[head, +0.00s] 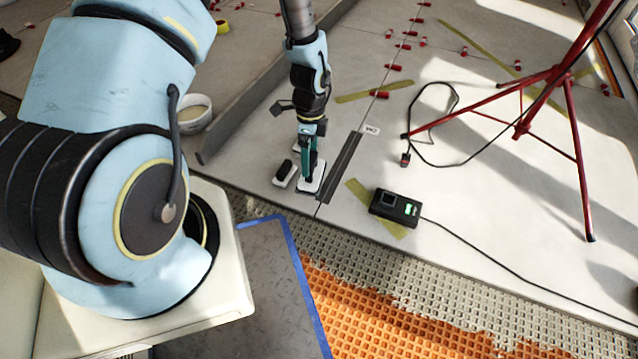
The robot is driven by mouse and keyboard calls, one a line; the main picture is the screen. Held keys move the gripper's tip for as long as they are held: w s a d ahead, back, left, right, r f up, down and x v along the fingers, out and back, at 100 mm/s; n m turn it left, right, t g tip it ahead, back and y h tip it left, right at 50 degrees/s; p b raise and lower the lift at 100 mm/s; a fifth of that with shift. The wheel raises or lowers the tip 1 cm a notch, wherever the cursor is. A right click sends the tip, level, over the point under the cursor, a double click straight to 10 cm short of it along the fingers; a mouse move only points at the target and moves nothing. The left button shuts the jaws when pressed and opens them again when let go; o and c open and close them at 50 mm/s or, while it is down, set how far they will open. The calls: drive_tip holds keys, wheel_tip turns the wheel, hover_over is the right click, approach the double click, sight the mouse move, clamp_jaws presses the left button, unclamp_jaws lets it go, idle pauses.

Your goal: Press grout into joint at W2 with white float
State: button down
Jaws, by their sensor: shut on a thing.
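My gripper (309,160) points down over the tiles, shut on the white float (312,190). The float's pale base is low at the tile floor, just left of the joint; whether it touches the surface I cannot tell. A dark grey strip (343,163) runs along the joint beside the float. A small white label (372,130) lies at the strip's far end; its lettering is too small to read surely. The float's handle is mostly hidden by my gripper.
A second float-like tool with a black grip (285,172) lies close left of my gripper. A black device with a green light (397,207) sits on yellow tape to the right. A red tripod (525,128) and its cable stand farther right. A bowl (194,113) is at left.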

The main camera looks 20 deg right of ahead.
sight(319, 177)
drive_tip(key=f, duration=0.1)
drive_tip(key=s+d+f+m+b, duration=0.1)
drive_tip(key=s+d+f+m, duration=0.1)
drive_tip(key=f, duration=0.1)
drive_tip(key=shift+s+y, duration=0.15)
drive_tip(key=shift+y, duration=0.15)
wheel_tip(319, 177, down, 6)
drive_tip(key=b, duration=0.6)
drive_tip(key=shift+f+b, duration=0.25)
drive_tip(key=shift+b, duration=0.05)
drive_tip(key=shift+a+r+p, duration=0.1)
drive_tip(key=shift+p, duration=0.25)
drive_tip(key=shift+f+b, duration=0.3)
drive_tip(key=shift+f, duration=0.35)
idle(0.4)
drive_tip(key=shift+w+d, duration=1.75)
drive_tip(key=shift+w, duration=0.15)
drive_tip(key=shift+w+d, duration=0.7)
drive_tip(key=shift+w, duration=0.05)
